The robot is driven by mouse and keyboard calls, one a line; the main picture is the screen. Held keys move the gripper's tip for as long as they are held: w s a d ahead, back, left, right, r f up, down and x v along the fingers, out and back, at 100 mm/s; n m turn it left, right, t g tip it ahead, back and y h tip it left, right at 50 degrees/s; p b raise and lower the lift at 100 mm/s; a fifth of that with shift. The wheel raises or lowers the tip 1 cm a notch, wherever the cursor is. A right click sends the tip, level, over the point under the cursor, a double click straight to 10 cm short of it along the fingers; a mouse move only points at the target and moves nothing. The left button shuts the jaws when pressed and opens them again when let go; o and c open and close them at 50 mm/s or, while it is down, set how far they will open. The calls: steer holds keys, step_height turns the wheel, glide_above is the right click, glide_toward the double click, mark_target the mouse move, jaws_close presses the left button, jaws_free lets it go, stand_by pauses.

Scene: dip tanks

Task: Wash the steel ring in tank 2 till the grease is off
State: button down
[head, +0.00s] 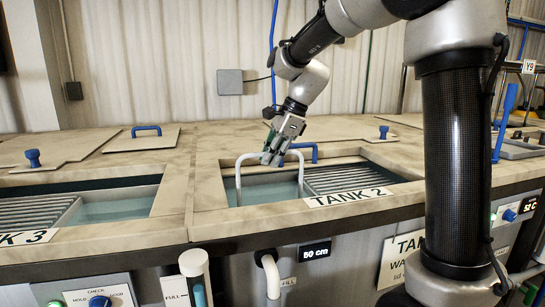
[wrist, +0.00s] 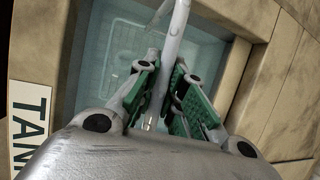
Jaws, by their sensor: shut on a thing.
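Tank 2 (head: 207,203) is open in the middle of the head view, with clear bluish water (head: 268,192) and a slatted grating at its right side. My gripper (head: 273,150) is above the tank, shut on a pale arched handle (head: 239,178) whose legs go down to the water. In the wrist view, the handle (wrist: 176,35) passes between the green-padded fingers (wrist: 165,95). A pale rectangular outline shows under the water there; I cannot tell whether it is a basket or the tank floor. The steel ring and its grease cannot be made out.
Tank 3 (head: 165,202) stands open at the left. Lids with blue handles (head: 146,130) lie on the worktop behind. A blue lid knob (head: 384,132) is at the right. A white pipe (head: 269,275) and a "50 cm" display (head: 315,251) are on the front.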

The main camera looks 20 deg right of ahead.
steer(key=shift+d, duration=0.95)
steer(key=shift+d, duration=1.1)
steer(key=shift+a, duration=2.3)
steer(key=shift+w+d, duration=0.1)
steer(key=shift+d, duration=1)
steer(key=shift+r, duration=0.1)
step_height(320, 180, up, 22)
